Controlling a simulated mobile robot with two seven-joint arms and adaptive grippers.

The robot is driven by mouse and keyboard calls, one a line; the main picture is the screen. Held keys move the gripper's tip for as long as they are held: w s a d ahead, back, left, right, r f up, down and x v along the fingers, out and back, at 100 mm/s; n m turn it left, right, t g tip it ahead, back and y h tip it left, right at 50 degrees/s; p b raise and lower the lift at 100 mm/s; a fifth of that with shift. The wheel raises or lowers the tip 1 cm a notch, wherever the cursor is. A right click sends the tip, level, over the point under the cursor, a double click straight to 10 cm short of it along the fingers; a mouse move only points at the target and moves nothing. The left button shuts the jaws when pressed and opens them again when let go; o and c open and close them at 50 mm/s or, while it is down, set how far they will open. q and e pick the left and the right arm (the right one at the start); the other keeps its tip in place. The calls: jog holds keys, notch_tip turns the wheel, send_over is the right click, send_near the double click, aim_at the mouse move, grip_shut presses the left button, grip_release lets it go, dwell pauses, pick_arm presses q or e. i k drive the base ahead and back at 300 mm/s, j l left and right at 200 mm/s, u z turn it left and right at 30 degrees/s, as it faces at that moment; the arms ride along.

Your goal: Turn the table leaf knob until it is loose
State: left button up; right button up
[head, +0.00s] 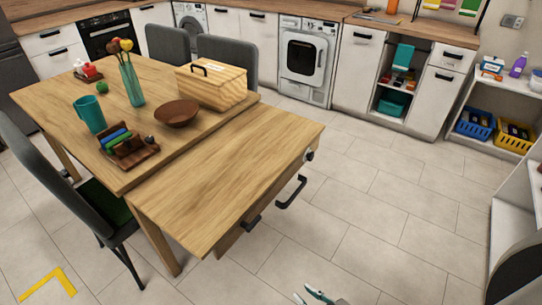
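The table leaf (235,175) extends from the near right side of the wooden table (60,85), slightly below the main top. A small round knob (309,155) with a pale and dark face sits under the leaf's right edge, near its far corner. Whether it is tight or loose cannot be told. My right gripper (304,291) shows only in part at the bottom edge. Its two teal-grey fingertips are apart with nothing between them. It is well short of the knob and touches nothing visible. My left gripper is out of view.
Dark bar handles (291,191) stick out below the leaf near the knob. A wooden bread box (212,86), brown bowl (177,113) and teal vase (131,84) stand on the table. A grey chair (35,165) is at left. Tiled floor right of the table is clear. White shelving (515,215) stands at far right.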

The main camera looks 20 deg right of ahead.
aim_at(310, 157)
jog(key=i+l+u, duration=0.1)
jog(key=l+u, duration=0.25)
jog(key=u, duration=0.15)
jog(key=l+u, duration=0.75)
jog(key=l, duration=0.15)
jog(key=k+l+u, duration=0.25)
jog(key=l, duration=0.15)
jog(key=k+l, duration=0.1)
jog(key=l, duration=0.3)
jog(key=k+l+u, duration=0.15)
jog(key=l, duration=0.65)
jog(key=k+l+u, duration=0.15)
jog(key=l, duration=0.2)
jog(key=k+l, duration=0.15)
jog(key=l, duration=0.25)
